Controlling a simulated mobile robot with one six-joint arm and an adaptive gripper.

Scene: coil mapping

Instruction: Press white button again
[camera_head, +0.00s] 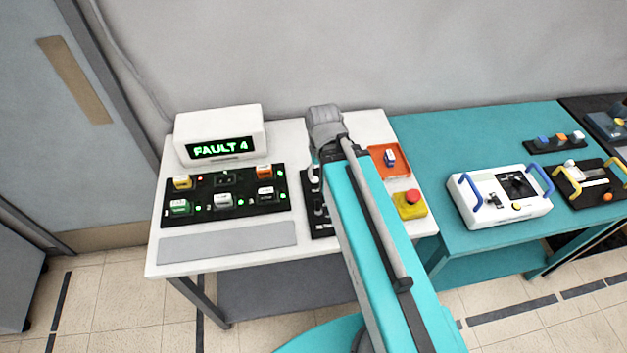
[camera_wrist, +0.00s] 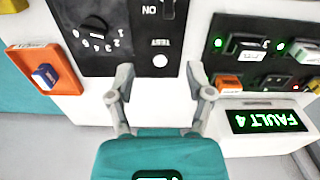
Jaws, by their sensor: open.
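The white round button (camera_wrist: 160,60) sits beside the word TEST on a black control panel (camera_wrist: 125,68) in the wrist view. My gripper (camera_wrist: 159,76) is open and empty, with its two fingers spread to either side of the button in the picture. I cannot tell how far the fingertips are above the panel. In the head view my arm covers most of this panel (camera_head: 320,223), and the button and fingertips are hidden. A white display box (camera_head: 218,124) shows FAULT 4 in green, and its screen (camera_wrist: 268,121) also shows in the wrist view.
The panel also carries a numbered dial (camera_wrist: 93,28) and an ON switch. A black board (camera_head: 235,208) with several coloured blocks and green lights lies left of it. An orange tray (camera_head: 402,166) and a red emergency button (camera_head: 411,198) are to the right. A teal table (camera_head: 440,140) adjoins.

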